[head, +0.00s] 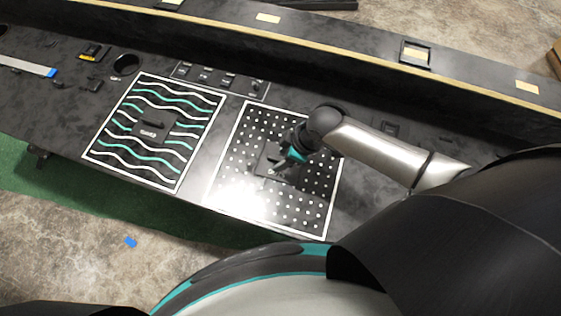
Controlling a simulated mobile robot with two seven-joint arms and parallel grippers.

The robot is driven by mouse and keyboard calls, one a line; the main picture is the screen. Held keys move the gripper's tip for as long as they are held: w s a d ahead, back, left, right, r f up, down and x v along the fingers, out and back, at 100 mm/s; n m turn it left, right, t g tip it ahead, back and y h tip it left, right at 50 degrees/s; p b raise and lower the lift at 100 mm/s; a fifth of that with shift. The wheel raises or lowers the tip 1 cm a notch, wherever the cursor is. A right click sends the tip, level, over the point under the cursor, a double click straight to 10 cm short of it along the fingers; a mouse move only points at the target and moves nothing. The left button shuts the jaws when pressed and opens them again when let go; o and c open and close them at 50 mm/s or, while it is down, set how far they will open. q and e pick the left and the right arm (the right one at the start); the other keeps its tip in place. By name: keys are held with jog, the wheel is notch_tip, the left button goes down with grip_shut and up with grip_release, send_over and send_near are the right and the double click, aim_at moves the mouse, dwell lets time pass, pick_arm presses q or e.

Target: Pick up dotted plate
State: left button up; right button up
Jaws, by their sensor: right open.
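The dotted plate (304,207) is a black square with white dots and a white border, lying flat on the dark console right of the middle. My right gripper (281,171) is over the middle of this plate, at a dark raised part there. Its jaws are open and small in the view. Whether they touch the plate or stand around the raised part cannot be told. My right wrist and forearm hide the plate's upper right part. My left gripper is not in view.
A wavy-line plate (140,168) with a dark handle lies left of the dotted plate. Behind it are a row of small switches (213,79) and a round hole (126,65). A raised ledge (330,68) runs along the back. A blue scrap (130,242) lies on the floor.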

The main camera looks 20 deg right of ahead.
grip_shut()
dwell(0.4)
dwell(0.9)
jog(key=shift+r, duration=0.1)
